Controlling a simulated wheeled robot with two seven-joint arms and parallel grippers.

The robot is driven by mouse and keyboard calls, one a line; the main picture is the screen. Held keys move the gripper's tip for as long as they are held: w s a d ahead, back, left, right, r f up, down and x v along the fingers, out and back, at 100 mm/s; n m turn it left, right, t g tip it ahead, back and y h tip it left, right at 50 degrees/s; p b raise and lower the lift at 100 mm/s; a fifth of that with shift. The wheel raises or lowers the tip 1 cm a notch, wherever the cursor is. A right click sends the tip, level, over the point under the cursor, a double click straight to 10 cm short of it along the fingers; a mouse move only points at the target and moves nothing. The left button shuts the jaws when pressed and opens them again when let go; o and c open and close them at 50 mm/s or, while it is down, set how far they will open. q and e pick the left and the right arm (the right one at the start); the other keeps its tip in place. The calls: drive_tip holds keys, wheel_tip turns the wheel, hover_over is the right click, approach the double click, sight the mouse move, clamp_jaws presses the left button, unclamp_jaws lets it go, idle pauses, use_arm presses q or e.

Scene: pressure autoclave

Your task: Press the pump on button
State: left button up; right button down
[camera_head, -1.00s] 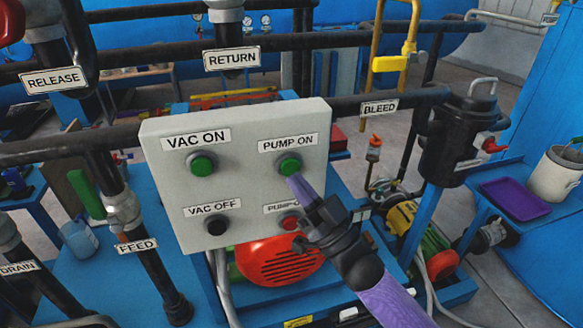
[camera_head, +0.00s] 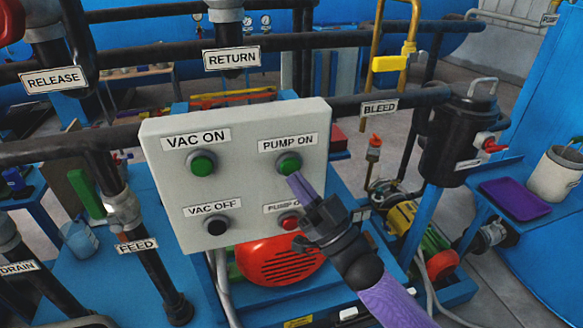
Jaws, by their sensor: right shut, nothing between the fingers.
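The green PUMP ON button (camera_head: 289,163) is at the upper right of the light grey control panel (camera_head: 240,180), under its label. My right gripper (camera_head: 294,178) is shut and empty, its purple fingertips pointing up and left at the button. The tips appear just below the button, and I cannot tell whether they touch it. The red button (camera_head: 290,222) below is next to the gripper, and its label is partly covered by it. My left gripper is not in view.
The panel also has the green VAC ON button (camera_head: 202,163) and the black VAC OFF button (camera_head: 216,225) on its left half. A black pipe (camera_head: 390,100) passes behind the panel. A purple tray (camera_head: 514,197) lies on the blue shelf at right.

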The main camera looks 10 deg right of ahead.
drive_tip(key=shift+w, duration=0.4)
